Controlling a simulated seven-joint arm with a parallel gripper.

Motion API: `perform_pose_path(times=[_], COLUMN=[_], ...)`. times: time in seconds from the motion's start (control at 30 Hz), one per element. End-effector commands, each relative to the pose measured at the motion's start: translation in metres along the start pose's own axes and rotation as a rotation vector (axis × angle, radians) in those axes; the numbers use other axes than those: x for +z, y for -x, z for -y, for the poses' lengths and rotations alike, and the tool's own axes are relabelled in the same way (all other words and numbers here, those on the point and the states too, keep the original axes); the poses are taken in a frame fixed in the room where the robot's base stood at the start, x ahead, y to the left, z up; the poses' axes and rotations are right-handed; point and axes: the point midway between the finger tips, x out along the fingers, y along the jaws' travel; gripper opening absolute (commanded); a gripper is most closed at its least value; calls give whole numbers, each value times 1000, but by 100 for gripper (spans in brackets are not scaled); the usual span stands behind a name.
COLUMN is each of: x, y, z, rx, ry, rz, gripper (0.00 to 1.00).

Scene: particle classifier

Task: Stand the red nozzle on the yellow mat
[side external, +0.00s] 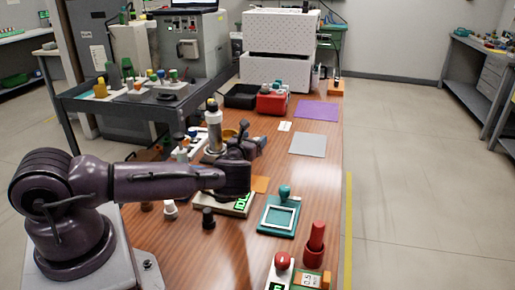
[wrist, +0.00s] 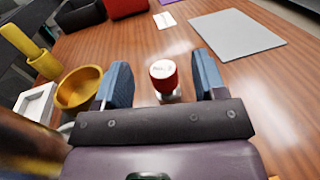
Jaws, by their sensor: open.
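A red tapered piece (side external: 316,238) with a wide round base stands upright at the near right edge of the table; it looks like the red nozzle. An orange-yellow flat patch (side external: 260,184) shows partly behind my arm; it may be the yellow mat, and its full outline is hidden. My gripper (side external: 250,147) is over the middle of the table. In the wrist view its blue fingers (wrist: 163,85) are apart. A small red-topped item (wrist: 163,70) with a pale label and pale lower part shows between them; I cannot tell whether they touch it.
A yellow bowl (wrist: 80,88) is left of the fingers. A grey mat (side external: 308,144) and a purple mat (side external: 317,111) lie farther back. A teal stand (side external: 279,216), a red button (side external: 282,261) and a black piece (side external: 208,218) are nearer.

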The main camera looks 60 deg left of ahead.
Motion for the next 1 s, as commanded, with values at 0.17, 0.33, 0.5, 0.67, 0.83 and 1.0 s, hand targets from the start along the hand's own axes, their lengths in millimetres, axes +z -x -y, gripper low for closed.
perform_pose_path(times=[0.17, 0.33, 0.5, 0.67, 0.83, 1.0], x=[-22, -26, -25, -25, -24, -25], y=[0, -5, -25, -42, -50, -50], z=[0, 0, 0, 0, 0, 0], rx=[0, 0, 0, -1, 0, 0], ry=[0, 1, 4, 2, 1, 0], rz=[0, 2, 2, 3, 2, 1], gripper=[64, 64, 64, 64, 64, 64])
